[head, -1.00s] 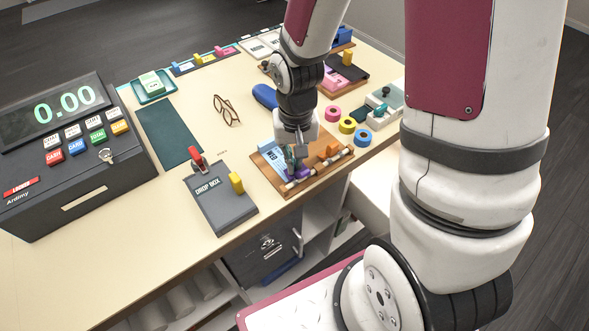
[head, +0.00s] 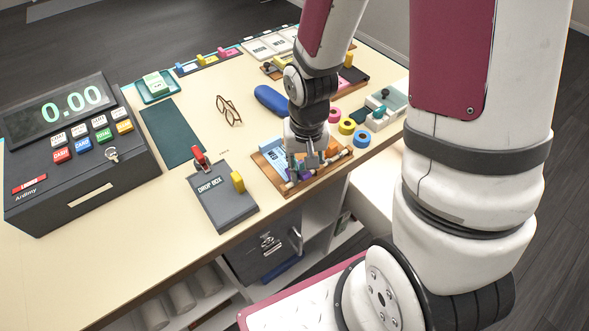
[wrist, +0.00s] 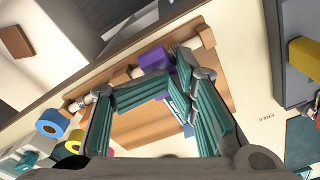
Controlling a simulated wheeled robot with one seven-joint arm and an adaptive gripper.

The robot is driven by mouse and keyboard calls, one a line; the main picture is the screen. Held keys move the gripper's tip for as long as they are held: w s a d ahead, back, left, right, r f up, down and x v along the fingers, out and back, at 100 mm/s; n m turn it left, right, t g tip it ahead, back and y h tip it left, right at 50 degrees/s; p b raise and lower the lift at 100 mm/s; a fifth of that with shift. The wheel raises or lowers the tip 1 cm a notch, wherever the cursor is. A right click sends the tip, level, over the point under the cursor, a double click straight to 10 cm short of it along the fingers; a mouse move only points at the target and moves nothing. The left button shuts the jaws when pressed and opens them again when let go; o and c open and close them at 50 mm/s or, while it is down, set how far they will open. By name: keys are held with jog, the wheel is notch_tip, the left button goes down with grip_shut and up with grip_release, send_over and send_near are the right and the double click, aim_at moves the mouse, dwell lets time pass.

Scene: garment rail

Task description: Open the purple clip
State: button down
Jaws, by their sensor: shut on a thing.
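The purple clip (wrist: 153,60) sits on the pale rail at the edge of a wooden board (head: 268,172). My gripper (wrist: 174,76) is over the board, with its teal-padded fingers pointing at the clip. Its tips close on the purple clip's near part, which they partly cover. In the head view my gripper (head: 308,166) reaches down to the board's front side and hides most of the clip. I cannot tell how far the clip's jaws are apart.
A grey drop box (head: 222,197) with red and yellow levers stands left of the board. Tape rolls (head: 346,126) and a blue rounded object (head: 271,99) lie behind it. A cash register (head: 75,145) fills the table's left. The table's front edge is close to the board.

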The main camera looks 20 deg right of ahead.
jog(key=s+r+p, duration=0.3)
jog(key=r+p, duration=0.3)
jog(key=r, duration=0.2)
jog(key=shift+s+d+r+g, duration=0.25)
jog(key=shift+s+g, duration=0.05)
jog(key=shift+s, duration=0.1)
dwell(0.5)
dwell(1.0)
notch_tip(320, 180, up, 14)
jog(key=s+n+t+b, duration=0.1)
jog(key=n+t+b, duration=0.1)
jog(key=t, duration=0.1)
jog(key=s+a+r+n+t+b, duration=0.1)
jog(key=s+r+t, duration=0.1)
jog(key=s+r, duration=0.6)
jog(key=shift+s+a+r+n+t, duration=0.15)
jog(key=shift+a+r+n+t, duration=0.15)
jog(key=shift+a+r+n, duration=0.1)
